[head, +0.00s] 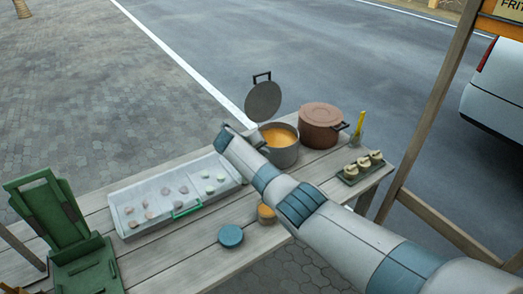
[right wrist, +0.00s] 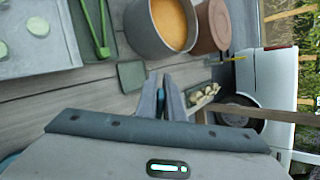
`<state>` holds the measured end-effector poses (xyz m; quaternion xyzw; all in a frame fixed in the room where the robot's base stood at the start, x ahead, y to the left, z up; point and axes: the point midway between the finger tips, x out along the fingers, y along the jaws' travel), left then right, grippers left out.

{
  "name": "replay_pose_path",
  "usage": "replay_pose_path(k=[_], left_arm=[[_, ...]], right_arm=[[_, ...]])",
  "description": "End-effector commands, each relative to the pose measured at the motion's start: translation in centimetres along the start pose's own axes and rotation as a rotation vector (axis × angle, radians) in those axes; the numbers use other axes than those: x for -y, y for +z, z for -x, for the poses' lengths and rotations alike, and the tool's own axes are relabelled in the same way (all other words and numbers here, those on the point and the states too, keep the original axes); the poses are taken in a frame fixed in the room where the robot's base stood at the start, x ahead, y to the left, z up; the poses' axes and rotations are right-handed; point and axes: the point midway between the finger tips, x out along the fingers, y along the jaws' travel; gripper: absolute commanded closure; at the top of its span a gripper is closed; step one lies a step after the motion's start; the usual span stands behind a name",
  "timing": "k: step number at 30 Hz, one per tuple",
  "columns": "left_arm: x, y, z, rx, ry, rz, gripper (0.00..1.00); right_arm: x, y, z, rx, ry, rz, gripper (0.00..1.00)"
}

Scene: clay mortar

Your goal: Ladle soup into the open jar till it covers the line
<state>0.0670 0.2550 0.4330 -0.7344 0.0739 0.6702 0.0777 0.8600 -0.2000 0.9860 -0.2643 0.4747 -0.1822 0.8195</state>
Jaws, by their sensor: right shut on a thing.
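A grey pot (head: 281,155) of orange soup (head: 276,136) stands open behind my right arm. It also shows at the top of the right wrist view (right wrist: 146,42). A small jar-like vessel (head: 266,213), orange-brown, is partly hidden by my arm; its contents and line cannot be made out. My right gripper (right wrist: 168,85) is shut on a thin dark-blue piece (right wrist: 160,101), just in front of the pot in that view. Most of the held thing is hidden, so I cannot tell if it is the ladle. My left gripper is not in view.
A lidded brown pot (head: 321,122) stands beside the soup pot, and a grey lid (head: 263,101) is upright behind it. A white tray (head: 125,197) of small pieces, a green stand (head: 47,216) and a blue disc (head: 230,235) lie left. A small rack (head: 350,180) is right.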

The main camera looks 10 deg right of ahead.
Motion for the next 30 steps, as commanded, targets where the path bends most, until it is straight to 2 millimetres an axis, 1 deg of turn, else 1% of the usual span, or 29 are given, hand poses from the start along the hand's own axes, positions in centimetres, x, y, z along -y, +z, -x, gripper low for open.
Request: replay_pose_path(k=[1,7,12,14,17,22,26,27,30], left_arm=[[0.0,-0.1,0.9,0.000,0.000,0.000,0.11],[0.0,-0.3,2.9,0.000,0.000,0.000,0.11],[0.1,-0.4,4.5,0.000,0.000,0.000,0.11],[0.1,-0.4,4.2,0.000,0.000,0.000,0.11],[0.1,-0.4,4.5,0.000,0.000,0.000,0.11],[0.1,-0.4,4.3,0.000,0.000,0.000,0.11],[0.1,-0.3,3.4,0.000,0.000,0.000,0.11],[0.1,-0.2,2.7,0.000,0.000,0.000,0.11],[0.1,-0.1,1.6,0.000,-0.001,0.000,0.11]], right_arm=[[0.4,0.0,0.4,0.008,0.001,-0.006,1.00],[1.1,-0.3,1.2,0.053,0.001,-0.046,1.00],[2.0,-0.8,2.2,0.122,0.001,-0.108,1.00],[2.0,-1.1,2.3,0.144,0.002,-0.127,1.00],[2.5,-1.5,2.8,0.181,0.001,-0.161,1.00],[3.2,-2.3,3.7,0.251,0.003,-0.224,1.00],[3.8,-3.0,4.2,0.305,0.002,-0.273,1.00],[3.8,-3.3,4.2,0.320,0.003,-0.287,1.00],[4.1,-3.8,4.7,0.359,0.003,-0.320,1.00]])
